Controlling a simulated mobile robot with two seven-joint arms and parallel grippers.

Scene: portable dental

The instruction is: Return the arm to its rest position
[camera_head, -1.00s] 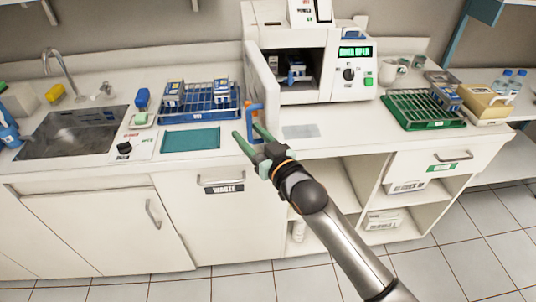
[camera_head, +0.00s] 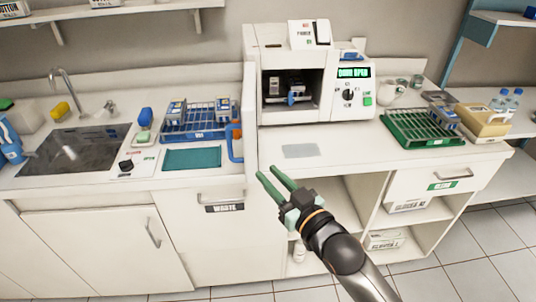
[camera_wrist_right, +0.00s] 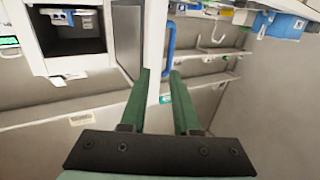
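My right arm (camera_head: 345,255) comes in from the bottom right of the head view. Its gripper (camera_head: 269,172) has two green fingers and hangs in front of the counter's front edge. In the right wrist view the fingers (camera_wrist_right: 160,72) stand apart with nothing between them, so the gripper is open and empty. The sterilizer (camera_head: 350,90) stands behind it with its door (camera_head: 249,100) swung wide open, almost edge-on. The door's blue handle (camera_head: 236,150) is left of the fingers and apart from them. My left gripper is not in view.
Left of the door are a blue rack (camera_head: 200,135) with packs, a teal mat (camera_head: 192,159) and a sink (camera_head: 70,150). A green rack (camera_head: 420,135) and a tan box (camera_head: 485,116) stand at the right. The counter before the sterilizer is mostly clear around a grey pad (camera_head: 303,151).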

